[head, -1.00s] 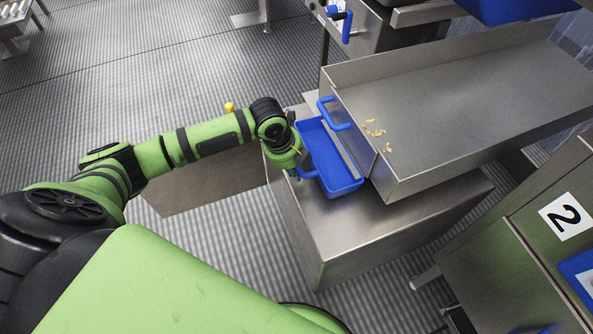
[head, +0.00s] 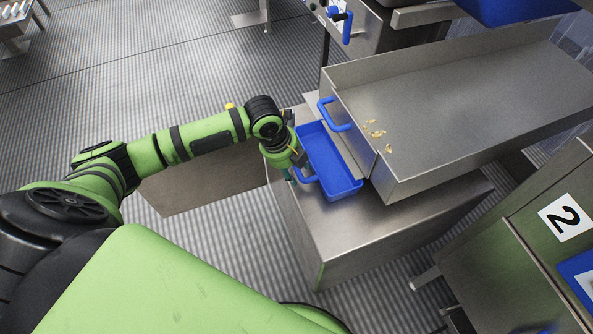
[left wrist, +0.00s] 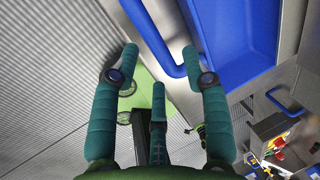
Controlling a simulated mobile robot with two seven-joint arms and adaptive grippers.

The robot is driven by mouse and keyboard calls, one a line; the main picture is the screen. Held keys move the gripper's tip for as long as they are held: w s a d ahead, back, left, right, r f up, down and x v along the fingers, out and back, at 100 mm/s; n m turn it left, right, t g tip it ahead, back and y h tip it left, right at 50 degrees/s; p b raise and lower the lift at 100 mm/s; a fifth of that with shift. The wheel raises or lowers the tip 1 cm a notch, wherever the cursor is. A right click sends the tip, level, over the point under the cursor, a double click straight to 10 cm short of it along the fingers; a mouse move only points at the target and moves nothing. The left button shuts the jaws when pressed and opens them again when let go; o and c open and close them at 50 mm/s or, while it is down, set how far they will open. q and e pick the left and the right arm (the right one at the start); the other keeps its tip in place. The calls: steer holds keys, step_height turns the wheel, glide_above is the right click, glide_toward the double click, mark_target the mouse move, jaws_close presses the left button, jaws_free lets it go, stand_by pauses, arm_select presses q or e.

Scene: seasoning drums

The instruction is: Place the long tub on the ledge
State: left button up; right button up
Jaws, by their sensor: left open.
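The long tub (head: 338,177) is a blue, narrow, open tub. It sits on the steel ledge (head: 345,225), alongside the big steel tray, and looks empty. Its handle (head: 306,174) faces my left gripper (head: 292,174), whose fingers are small and partly hidden by my wrist in the head view. In the left wrist view, my left gripper (left wrist: 161,58) has its teal fingers spread apart. The blue handle (left wrist: 152,38) crosses the gap between the fingertips, and the tub (left wrist: 243,35) lies beyond at right. I cannot tell whether a finger touches the handle. My right gripper does not show.
A large steel tray (head: 460,110) with a blue handle (head: 334,114) and a few yellowish bits stands right beside the tub. The ledge is bare in front of the tub. A steel cabinet marked 2 (head: 540,235) stands at right.

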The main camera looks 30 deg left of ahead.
arm_select(q)
steer(key=v, duration=0.9)
steer(key=shift+o, duration=0.3)
steer(key=shift+f, duration=0.15)
stand_by(0.6)
